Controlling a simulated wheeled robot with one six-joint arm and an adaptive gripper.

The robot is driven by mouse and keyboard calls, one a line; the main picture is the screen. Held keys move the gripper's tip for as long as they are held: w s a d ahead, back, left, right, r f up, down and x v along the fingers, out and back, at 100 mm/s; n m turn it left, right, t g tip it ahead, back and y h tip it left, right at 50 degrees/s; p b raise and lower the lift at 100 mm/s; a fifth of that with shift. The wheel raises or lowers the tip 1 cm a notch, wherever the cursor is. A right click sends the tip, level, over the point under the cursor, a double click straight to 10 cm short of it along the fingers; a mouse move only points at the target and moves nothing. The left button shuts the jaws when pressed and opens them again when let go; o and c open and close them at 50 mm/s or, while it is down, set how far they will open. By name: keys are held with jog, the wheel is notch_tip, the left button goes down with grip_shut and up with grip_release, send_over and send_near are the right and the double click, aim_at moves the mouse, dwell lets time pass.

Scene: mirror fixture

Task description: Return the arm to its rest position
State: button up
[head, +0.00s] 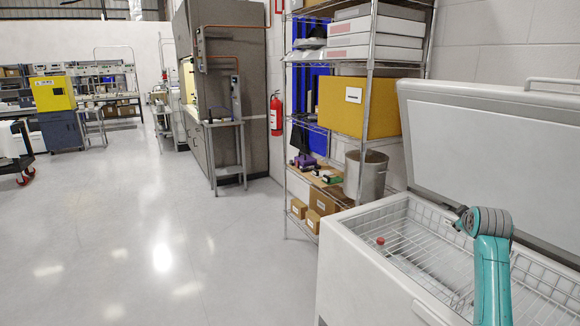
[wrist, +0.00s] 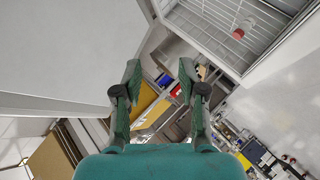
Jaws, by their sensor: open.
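My teal arm (head: 492,275) rises at the lower right of the head view, in front of the open chest freezer (head: 350,262). My gripper (wrist: 160,80) shows in the wrist view with its two dark green fingers spread apart and nothing between them. The gripper itself cannot be made out in the head view. The wrist view is tilted, with the freezer's wire basket (wrist: 215,25) at its upper right, away from the fingers.
The raised freezer lid (head: 500,140) stands behind the arm. A small red-topped item (head: 380,241) lies in the basket; it also shows in the wrist view (wrist: 238,34). A wire shelf (head: 368,90) with boxes stands beside the freezer. Open floor (head: 150,240) lies left.

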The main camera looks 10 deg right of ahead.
jog(key=s+a+f+m+t+y, duration=0.1)
jog(key=s+a+f, duration=0.3)
jog(key=a+f, duration=0.55)
jog(key=s+a+f, duration=0.5)
jog(key=a+f, duration=0.2)
jog(key=f, duration=0.6)
jog(key=s+a+f+m+t+y, duration=0.1)
jog(key=s+a+f, duration=0.4)
jog(key=s+a, duration=0.25)
jog(key=s+a+f+y, duration=0.1)
jog(key=s+a+f, duration=0.5)
jog(key=s, duration=0.3)
jog(key=s+a+r+m+t+y, duration=0.1)
jog(key=s+a, duration=0.4)
jog(key=s, duration=0.5)
jog(key=s+a, duration=0.5)
jog(key=s, duration=0.5)
jog(key=s+a+r+y, duration=0.1)
jog(key=s+a+r, duration=0.1)
jog(key=s+r, duration=0.4)
jog(key=s+a+r+m+t+y, duration=0.1)
jog(key=s+r, duration=0.5)
jog(key=s, duration=0.5)
jog(key=shift+s+a+r+m, duration=0.3)
jog(key=shift+a+r, duration=0.05)
jog(key=shift+r, duration=0.05)
